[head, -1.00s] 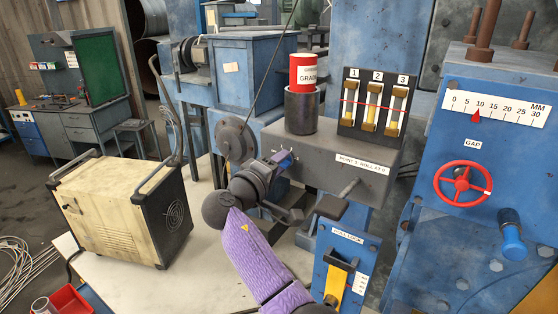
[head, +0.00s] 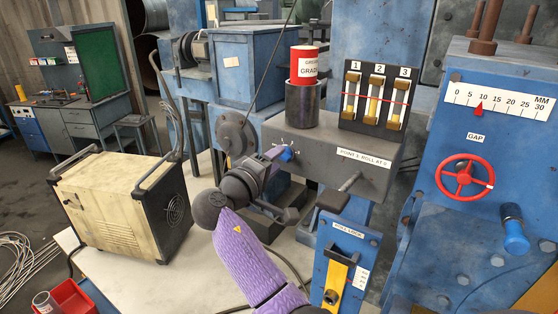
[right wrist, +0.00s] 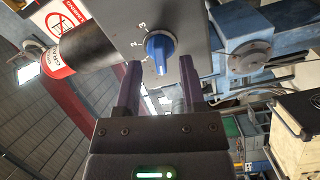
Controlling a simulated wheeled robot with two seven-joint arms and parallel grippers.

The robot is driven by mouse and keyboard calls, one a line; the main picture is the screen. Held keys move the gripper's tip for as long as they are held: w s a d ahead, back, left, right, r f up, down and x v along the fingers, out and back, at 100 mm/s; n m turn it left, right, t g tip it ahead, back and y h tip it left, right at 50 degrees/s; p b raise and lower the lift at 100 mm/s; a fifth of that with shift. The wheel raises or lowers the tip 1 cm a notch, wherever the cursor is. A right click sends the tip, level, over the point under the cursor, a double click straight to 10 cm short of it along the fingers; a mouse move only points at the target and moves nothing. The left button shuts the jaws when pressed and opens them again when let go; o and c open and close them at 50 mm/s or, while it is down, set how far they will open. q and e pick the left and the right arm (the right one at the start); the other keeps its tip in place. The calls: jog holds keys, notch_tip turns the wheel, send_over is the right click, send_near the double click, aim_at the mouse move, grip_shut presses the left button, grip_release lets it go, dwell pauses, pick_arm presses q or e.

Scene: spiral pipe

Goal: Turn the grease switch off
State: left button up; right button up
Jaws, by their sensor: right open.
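The grease switch (head: 287,154) is a small blue knob on the front of a grey box (head: 340,150), below the red-topped grease canister (head: 305,66). In the head view the right gripper (head: 273,154) is beside the knob. My left gripper is out of view.
A short rod with a dark handle (head: 332,201) juts from the box to the right of my gripper. Gauges (head: 378,97) stand on top. A red handwheel (head: 465,177) is farther right. A beige cabinet (head: 115,215) stands at left.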

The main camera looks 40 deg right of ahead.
jog(key=b+v, duration=0.2)
jog(key=v, duration=0.6)
